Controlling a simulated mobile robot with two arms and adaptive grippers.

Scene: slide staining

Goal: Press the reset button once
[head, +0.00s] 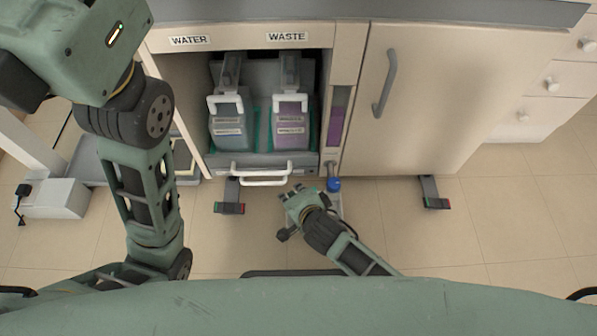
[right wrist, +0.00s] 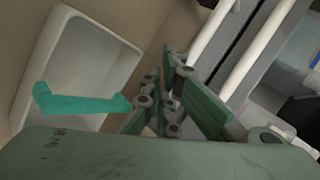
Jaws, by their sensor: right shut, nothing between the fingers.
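No part labelled as a reset button can be made out in either view. A small blue round part (head: 333,184) sits at the cabinet's lower edge, below a narrow purple window; I cannot tell whether it is the button. My right gripper (head: 297,192) is just left of and slightly below the blue part in the head view, in front of the cabinet's drawer handle. Its fingers are shut and empty; they also show in the right wrist view (right wrist: 165,105). My left arm rises at the left of the head view, with its gripper out of frame.
An open cabinet bay holds a grey container (head: 230,130) under WATER and a purple one (head: 290,133) under WASTE. Below is a drawer with white handles (head: 262,180). A closed door (head: 440,100) stands right. Cabinet feet (head: 229,196) jut onto the tiled floor.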

